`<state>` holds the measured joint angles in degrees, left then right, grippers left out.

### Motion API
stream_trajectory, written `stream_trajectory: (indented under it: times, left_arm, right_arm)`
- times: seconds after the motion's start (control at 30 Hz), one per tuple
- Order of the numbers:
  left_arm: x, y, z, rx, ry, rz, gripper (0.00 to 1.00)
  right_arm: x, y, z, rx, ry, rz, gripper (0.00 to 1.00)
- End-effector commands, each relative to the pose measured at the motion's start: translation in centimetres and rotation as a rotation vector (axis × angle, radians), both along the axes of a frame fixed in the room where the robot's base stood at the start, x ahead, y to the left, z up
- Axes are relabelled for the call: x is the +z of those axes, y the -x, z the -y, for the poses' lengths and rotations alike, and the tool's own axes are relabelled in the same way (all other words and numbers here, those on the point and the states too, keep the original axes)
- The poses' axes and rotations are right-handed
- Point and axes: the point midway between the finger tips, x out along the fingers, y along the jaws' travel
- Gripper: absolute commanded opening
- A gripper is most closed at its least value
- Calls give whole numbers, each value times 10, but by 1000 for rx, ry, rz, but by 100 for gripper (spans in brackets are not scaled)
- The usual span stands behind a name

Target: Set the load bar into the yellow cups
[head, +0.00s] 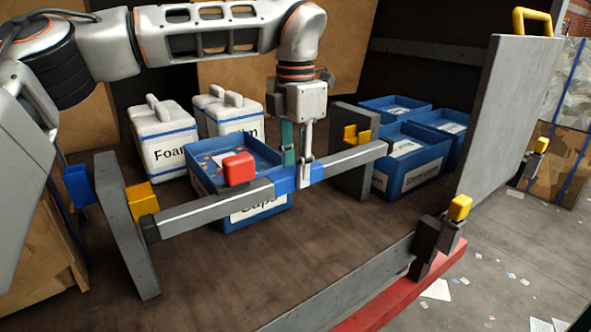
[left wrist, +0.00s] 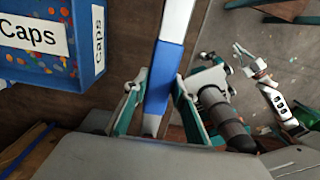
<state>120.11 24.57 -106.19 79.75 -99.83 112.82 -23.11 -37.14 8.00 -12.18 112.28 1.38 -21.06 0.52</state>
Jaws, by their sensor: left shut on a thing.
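The load bar (head: 205,212) is a long grey bar with a blue middle section and dark ends. My left gripper (head: 305,175) comes down from above and is shut on the blue section. In the left wrist view the fingers (left wrist: 158,105) stand on either side of the blue part. One yellow cup (head: 142,201) is on the left grey post, just above the bar's left end in the picture. The other yellow cup (head: 357,134) is on the right post, close behind the bar's right end. A red block (head: 238,168) shows on top of the bar.
A blue bin labelled Caps (head: 268,217) stands behind and below the bar. More blue bins (head: 408,180) are behind the right post, and white foam boxes (head: 165,140) at the back. A grey panel (head: 508,115) and red rail (head: 400,295) are at right.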

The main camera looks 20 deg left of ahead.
Motion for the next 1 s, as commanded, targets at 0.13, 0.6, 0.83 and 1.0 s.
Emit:
stream_trajectory:
  times: [0.13, 0.6, 0.83, 1.0]
  left_arm:
    - [6, 0, 0, 0, 2, 5, 0]
    - [37, -1, 0, 0, 2, 5, 0]
    - [52, -1, 1, 0, 3, 7, 0]
    - [61, -1, 0, 1, 2, 5, 0]
  right_arm:
    - [4, 0, 0, 0, 0, 0, 0]
    - [38, -1, 0, 0, -2, 3, 0]
    - [44, -1, 0, 0, -2, 4, 0]
    - [42, 0, 0, 0, -1, 2, 0]
